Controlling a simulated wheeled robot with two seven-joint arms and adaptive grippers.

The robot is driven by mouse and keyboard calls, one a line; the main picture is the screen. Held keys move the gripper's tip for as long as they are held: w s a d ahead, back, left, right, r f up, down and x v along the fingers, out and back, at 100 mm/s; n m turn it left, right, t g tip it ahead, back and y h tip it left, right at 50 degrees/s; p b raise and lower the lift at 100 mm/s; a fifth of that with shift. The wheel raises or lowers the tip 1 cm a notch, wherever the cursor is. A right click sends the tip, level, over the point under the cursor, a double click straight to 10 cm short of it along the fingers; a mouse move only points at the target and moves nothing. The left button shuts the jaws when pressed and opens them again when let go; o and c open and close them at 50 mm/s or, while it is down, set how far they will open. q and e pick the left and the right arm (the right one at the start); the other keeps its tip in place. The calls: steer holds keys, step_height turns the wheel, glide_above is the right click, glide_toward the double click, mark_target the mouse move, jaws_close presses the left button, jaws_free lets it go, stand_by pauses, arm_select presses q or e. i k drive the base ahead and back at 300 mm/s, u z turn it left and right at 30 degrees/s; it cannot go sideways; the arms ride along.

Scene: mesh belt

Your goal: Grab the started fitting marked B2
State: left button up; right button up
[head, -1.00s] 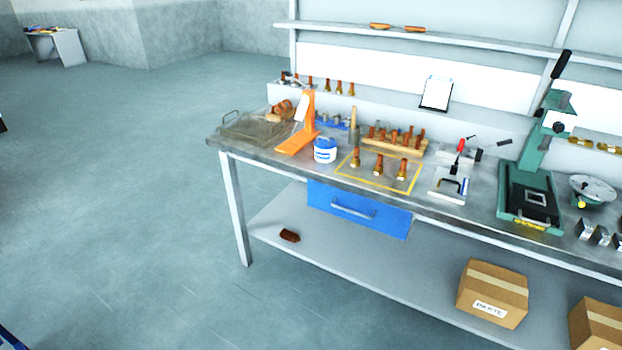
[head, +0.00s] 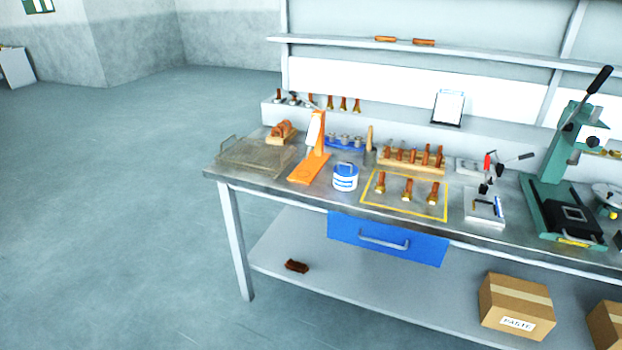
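Three copper-and-brass fittings stand inside a yellow outlined rectangle (head: 375,205) on the workbench: a left one (head: 381,182), a middle one (head: 407,189) and a right one (head: 433,193). Each has a brownish upper part and a brass-coloured base. Any markings are too small to read, so I cannot tell which is B2. Similar pieces stand in a wooden rack (head: 422,168) behind them, and more stand on the ledge (head: 343,103) at the back. Neither of my grippers is in view.
The steel workbench (head: 233,177) also carries a wire-mesh piece (head: 255,155), an orange stand (head: 308,168), a blue-and-white tin (head: 345,178), a toggle clamp (head: 484,207) and a green press (head: 560,190). A blue drawer (head: 345,231) hangs below. Floor at left is clear.

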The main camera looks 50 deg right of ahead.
mark_target(380, 189)
steer(key=u, duration=0.05)
steer(key=i, duration=0.85)
steer(key=z, duration=0.75)
steer(key=i, duration=0.7)
steer(key=z, duration=0.85)
